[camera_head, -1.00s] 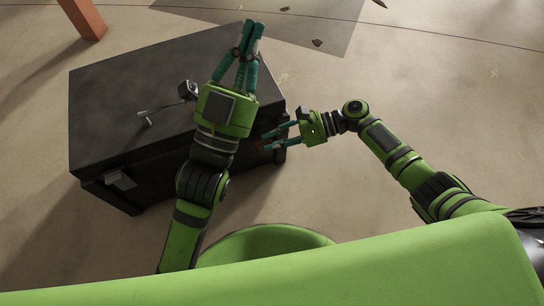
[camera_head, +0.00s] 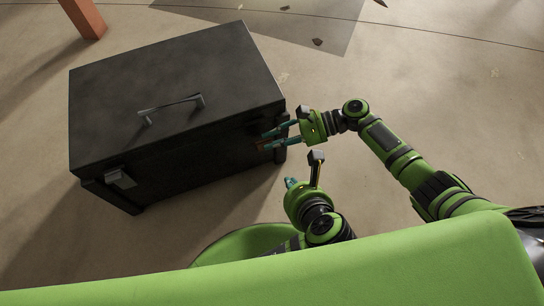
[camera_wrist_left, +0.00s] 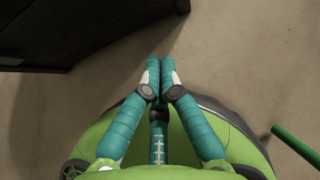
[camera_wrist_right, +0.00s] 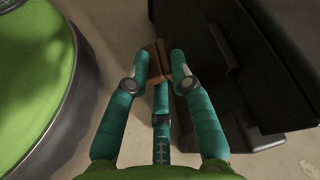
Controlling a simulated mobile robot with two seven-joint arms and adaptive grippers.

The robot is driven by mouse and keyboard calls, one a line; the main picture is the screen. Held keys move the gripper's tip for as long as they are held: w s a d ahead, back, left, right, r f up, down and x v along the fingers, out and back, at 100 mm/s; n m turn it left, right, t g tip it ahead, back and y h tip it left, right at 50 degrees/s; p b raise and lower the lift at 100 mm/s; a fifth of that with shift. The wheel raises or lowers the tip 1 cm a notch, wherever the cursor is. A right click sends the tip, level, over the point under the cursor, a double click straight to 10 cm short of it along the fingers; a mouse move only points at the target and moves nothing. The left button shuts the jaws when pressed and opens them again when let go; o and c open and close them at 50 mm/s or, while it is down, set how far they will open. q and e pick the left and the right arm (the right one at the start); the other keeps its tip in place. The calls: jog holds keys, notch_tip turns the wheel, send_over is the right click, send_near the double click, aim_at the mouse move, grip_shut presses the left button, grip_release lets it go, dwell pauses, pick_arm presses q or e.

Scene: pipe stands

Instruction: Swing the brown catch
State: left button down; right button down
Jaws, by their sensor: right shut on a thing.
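The brown catch (camera_head: 263,146) is on the front of a black chest (camera_head: 170,80), near its right end. My right gripper (camera_head: 266,139) is at the catch, its fingers on either side of it. In the right wrist view the brown catch (camera_wrist_right: 158,58) sits between the fingertips (camera_wrist_right: 160,72), and the gripper is shut on it. My left gripper (camera_head: 290,183) is low in front of the chest, apart from it. In the left wrist view its fingertips (camera_wrist_left: 158,85) are together with nothing between them.
A grey catch (camera_head: 121,178) is at the front's left end. A grey handle (camera_head: 172,106) stands on the closed lid. My green base fills the bottom of the head view. An orange post (camera_head: 84,18) stands at the back left. The floor right of the chest is clear.

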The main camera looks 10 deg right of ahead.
pick_arm(q)
jog(key=w+a+f, duration=0.3)
jog(key=w+f, duration=0.2)
jog(key=w, duration=0.4)
jog(key=shift+w+f+y, duration=0.15)
jog(key=shift+w+y, duration=0.15)
pick_arm(e)
jog(key=shift+w+d+f, duration=0.15)
jog(key=shift+d+f, duration=0.05)
jog(key=shift+f, duration=0.05)
